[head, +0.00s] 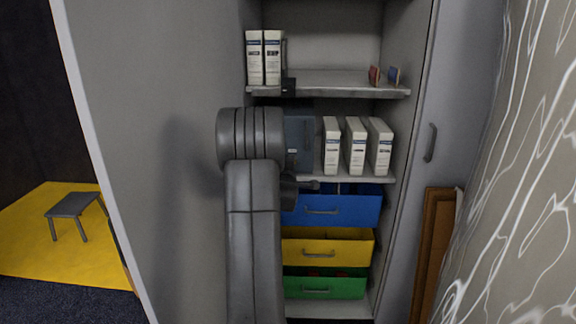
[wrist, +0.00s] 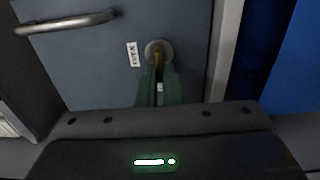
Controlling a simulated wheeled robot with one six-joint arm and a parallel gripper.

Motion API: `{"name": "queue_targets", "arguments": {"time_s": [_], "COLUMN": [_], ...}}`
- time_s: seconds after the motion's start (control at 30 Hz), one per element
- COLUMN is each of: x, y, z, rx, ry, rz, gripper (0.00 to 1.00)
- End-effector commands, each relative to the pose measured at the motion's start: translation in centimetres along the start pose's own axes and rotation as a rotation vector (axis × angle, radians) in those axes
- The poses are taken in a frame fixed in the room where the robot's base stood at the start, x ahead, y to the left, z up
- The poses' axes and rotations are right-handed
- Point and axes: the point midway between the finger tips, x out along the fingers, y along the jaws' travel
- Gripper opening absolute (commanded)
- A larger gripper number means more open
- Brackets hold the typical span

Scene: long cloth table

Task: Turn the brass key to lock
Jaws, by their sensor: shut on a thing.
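In the wrist view the brass key (wrist: 158,61) sits in a round grey lock (wrist: 159,48) on a blue-grey door (wrist: 90,60). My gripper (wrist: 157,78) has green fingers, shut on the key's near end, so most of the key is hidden. A small white label (wrist: 133,55) with dark marks is left of the lock. A metal handle (wrist: 65,22) is at the upper left of the door. In the head view the blue-grey cabinet (head: 300,140) stands on the middle shelf; my arm hides its left part, and the key cannot be made out.
In the head view white binders (head: 355,147) stand right of the cabinet. Blue (head: 340,211), yellow (head: 325,252) and green (head: 322,287) drawers lie below. More binders (head: 263,58) stand on the upper shelf (head: 335,84). The tall cupboard's side walls stand close on both sides.

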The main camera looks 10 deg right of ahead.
Motion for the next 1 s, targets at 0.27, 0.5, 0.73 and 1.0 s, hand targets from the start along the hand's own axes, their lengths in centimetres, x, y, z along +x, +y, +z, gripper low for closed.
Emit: {"name": "queue_targets", "arguments": {"time_s": [0.27, 0.5, 0.73, 1.0], "x": [0.0, -0.4, -3.5, -9.2], "y": [0.0, 0.0, 0.1, 0.0], "z": [0.0, 0.0, 0.0, -0.1], "rx": [0.0, 0.0, 0.0, -0.001], "ry": [0.001, 0.0, 0.001, 0.002], "rz": [-0.001, -0.001, -0.001, -0.002], "gripper": [0.27, 0.27, 0.27, 0.27]}}
